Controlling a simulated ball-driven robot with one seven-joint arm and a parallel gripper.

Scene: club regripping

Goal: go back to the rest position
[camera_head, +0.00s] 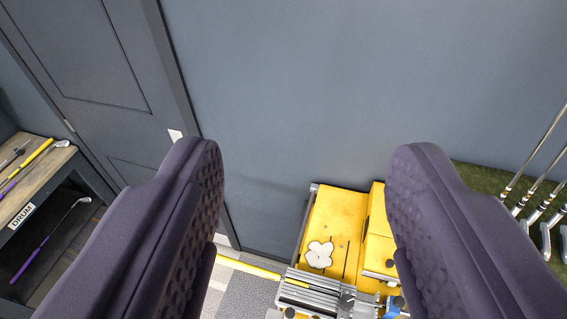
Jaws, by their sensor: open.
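My gripper (304,185) is open, with its two dark padded fingers wide apart and nothing between them. It points toward a blue-grey wall. Below and beyond the fingers is a yellow bench (332,222) with a metal clamp fixture (315,291) at its near edge. A white cloth or rag (319,255) lies on the yellow top. A yellow shaft or grip (247,266) sticks out to the left from the fixture. The right finger hides part of the bench.
A dark door (95,85) stands behind. At right, several irons (535,170) stand by a green surface (480,178). The space before the wall is clear.

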